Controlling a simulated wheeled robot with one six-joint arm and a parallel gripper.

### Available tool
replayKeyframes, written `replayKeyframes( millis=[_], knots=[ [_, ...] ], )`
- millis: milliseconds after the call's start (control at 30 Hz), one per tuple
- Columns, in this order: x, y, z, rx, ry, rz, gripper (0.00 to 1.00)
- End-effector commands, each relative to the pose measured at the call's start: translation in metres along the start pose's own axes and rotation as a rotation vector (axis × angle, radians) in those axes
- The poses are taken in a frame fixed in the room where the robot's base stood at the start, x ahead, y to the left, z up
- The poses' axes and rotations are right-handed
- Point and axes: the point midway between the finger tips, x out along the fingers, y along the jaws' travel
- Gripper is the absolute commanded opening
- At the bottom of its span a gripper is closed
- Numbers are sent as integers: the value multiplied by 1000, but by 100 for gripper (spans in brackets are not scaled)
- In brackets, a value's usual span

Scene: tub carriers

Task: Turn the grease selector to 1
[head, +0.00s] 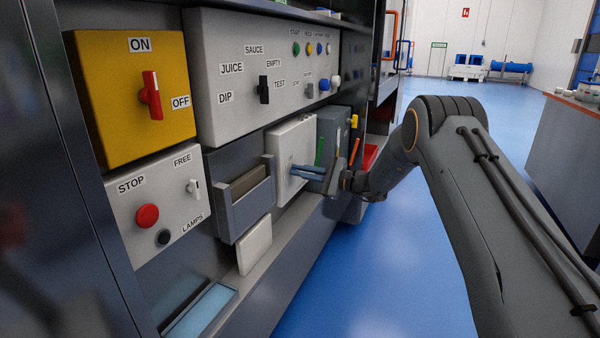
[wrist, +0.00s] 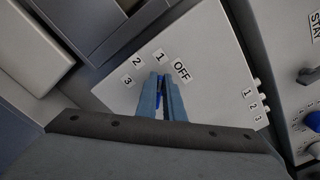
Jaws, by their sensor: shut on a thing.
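The selector is a blue knob (wrist: 159,101) on a white box (wrist: 212,55) in the wrist view. The labels OFF, 1, 2 and 3 run in an arc around it. My gripper (wrist: 160,80) is shut on the knob, with one blue-grey finger on each side. The fingers hide most of the knob, so I cannot tell which label it points at. In the head view my gripper (head: 294,170) reaches from the right to the front of the white box (head: 283,138); the knob is hidden there. I can read no grease label.
A grey bin (head: 240,198) sits left of the white box. A dark grey panel (head: 331,128) with green and orange handles is close on its right. Above is a panel with a black selector (head: 263,89). The blue floor (head: 345,285) is clear.

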Motion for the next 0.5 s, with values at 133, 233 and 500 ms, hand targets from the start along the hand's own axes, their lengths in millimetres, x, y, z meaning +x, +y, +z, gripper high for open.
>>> replayKeyframes(
  millis=[133, 233, 500],
  knots=[
    [-1, 0, -1, 2, 1, 0, 9],
    [0, 0, 0, 2, 0, 0, 26],
    [1, 1, 0, 2, -1, 1, 27]
  ],
)
